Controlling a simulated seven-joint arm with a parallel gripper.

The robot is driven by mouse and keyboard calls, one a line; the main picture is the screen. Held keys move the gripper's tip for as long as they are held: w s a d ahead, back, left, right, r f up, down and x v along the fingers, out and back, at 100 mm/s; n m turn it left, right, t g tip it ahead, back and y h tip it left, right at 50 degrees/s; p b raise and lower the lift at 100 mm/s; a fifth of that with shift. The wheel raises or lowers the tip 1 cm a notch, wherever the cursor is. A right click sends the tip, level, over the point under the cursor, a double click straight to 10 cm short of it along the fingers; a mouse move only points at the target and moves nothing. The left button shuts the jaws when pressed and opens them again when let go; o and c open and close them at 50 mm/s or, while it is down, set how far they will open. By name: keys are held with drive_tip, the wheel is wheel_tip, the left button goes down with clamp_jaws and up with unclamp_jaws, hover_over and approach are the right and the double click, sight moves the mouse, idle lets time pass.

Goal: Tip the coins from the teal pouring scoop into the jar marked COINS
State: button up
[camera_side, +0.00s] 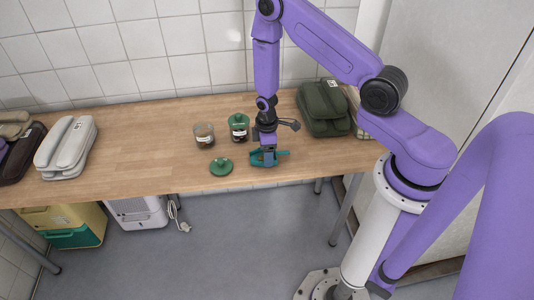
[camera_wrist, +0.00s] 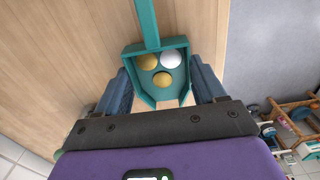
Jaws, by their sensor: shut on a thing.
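The teal pouring scoop (camera_side: 262,159) is near the front edge of the wooden table in the side view. My gripper (camera_side: 265,150) is shut on it from above; I cannot tell whether it touches the table. In the wrist view my gripper's fingers (camera_wrist: 163,96) flank the scoop (camera_wrist: 147,27), whose handle points to the top. Two gold coins and one silver coin (camera_wrist: 169,60) lie inside. An open glass jar (camera_side: 204,138) with a pale label stands left of the gripper. A second jar (camera_side: 239,133) wears a green lid. The label words are too small to read.
A loose green lid (camera_side: 221,166) lies on the table (camera_side: 140,155) in front of the open jar. The table between the pale cases and the open jar is clear.

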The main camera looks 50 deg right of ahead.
drive_tip(key=shift+r, duration=0.7)
drive_tip(key=s+r, duration=0.1)
drive_tip(key=r, duration=0.1)
drive_tip(key=s+r, duration=0.1)
drive_tip(key=r, duration=0.1)
drive_tip(key=s+r, duration=0.2)
drive_tip(key=shift+a+r, duration=0.2)
drive_tip(key=shift+a, duration=0.05)
drive_tip(key=shift+s+a+r, duration=0.5)
drive_tip(key=shift+s+r, duration=1.9)
drive_tip(key=shift+s, duration=2.45)
drive_tip(key=n, duration=0.6)
approach(276, 160)
drive_tip(key=w+a+r, duration=0.2)
drive_tip(key=w+a, duration=0.2)
drive_tip(key=w, duration=0.9)
drive_tip(key=w+d+n, duration=0.4)
drive_tip(key=w+n, duration=0.3)
drive_tip(key=w, duration=0.9)
drive_tip(key=shift+s+a+r+n+t+h, duration=0.1)
drive_tip(key=shift+s+a+t+h, duration=0.4)
drive_tip(key=shift+h, duration=1)
drive_tip(key=shift+s+a+n+t+h, duration=0.1)
drive_tip(key=shift+s+a+t+h, duration=0.1)
drive_tip(key=shift+a+t+h, duration=0.95)
drive_tip(key=shift+s+a+r+n+t+h, duration=0.15)
drive_tip(key=shift+s+a+h, duration=0.25)
drive_tip(key=shift+h, duration=1.45)
